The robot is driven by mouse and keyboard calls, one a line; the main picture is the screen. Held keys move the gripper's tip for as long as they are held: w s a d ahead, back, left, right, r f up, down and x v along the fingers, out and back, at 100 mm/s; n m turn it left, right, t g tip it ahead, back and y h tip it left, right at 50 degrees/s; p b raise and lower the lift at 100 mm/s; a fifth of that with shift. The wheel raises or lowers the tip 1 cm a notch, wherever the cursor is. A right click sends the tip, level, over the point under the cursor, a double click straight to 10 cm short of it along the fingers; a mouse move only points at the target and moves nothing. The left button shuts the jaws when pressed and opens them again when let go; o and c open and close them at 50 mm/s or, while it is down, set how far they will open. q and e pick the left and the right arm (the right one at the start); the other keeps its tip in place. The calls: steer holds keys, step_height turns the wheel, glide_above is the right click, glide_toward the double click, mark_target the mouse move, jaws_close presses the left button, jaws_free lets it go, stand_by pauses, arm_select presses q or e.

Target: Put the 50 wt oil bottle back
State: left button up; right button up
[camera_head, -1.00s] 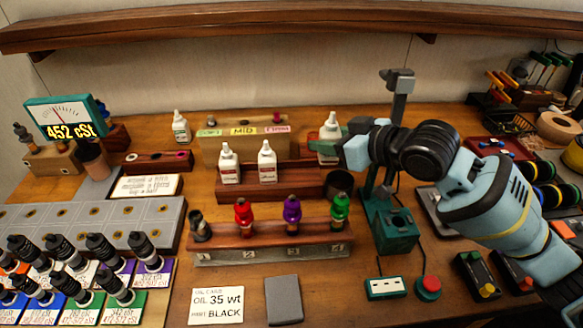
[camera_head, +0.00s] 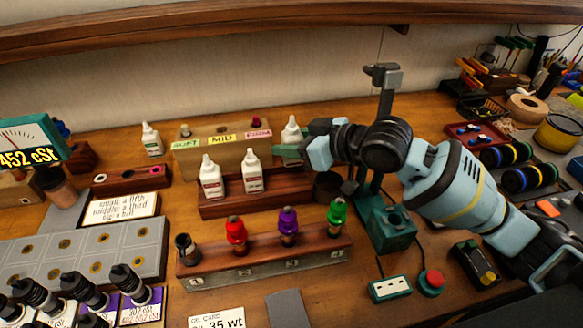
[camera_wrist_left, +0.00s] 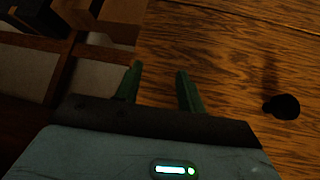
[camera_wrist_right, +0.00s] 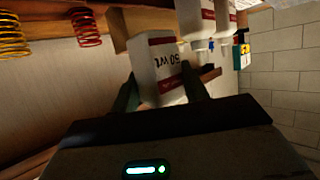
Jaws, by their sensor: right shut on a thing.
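The 50 wt oil bottle (camera_wrist_right: 160,58) is white with a red-banded label, which reads "50 wt" in the right wrist view. In the head view the bottle (camera_head: 291,132) is by the right end of the red-brown bottle rack (camera_head: 225,207), partly hidden by my right gripper (camera_head: 292,150). That gripper is shut on the bottle; its fingers (camera_wrist_right: 160,90) flank it in the wrist view. I cannot tell if the bottle touches the rack. Two white bottles, one left (camera_head: 211,180) and one right (camera_head: 252,173), stand on the rack. My left gripper (camera_wrist_left: 158,85) is open and empty.
A tan block with SOFT, MID and FIRM labels (camera_head: 222,153) stands behind the rack. A numbered wooden stand (camera_head: 265,257) with colored shocks is in front. A dark cup (camera_head: 327,186) and a green stand (camera_head: 388,228) are close to the right arm.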

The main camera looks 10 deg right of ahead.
mark_target(292, 164)
steer(key=shift+f, duration=3.05)
steer(key=shift+f, duration=0.15)
steer(key=o, duration=1)
steer(key=shift+r, duration=0.25)
steer(key=v, duration=1.2)
steer(key=shift+f, duration=0.1)
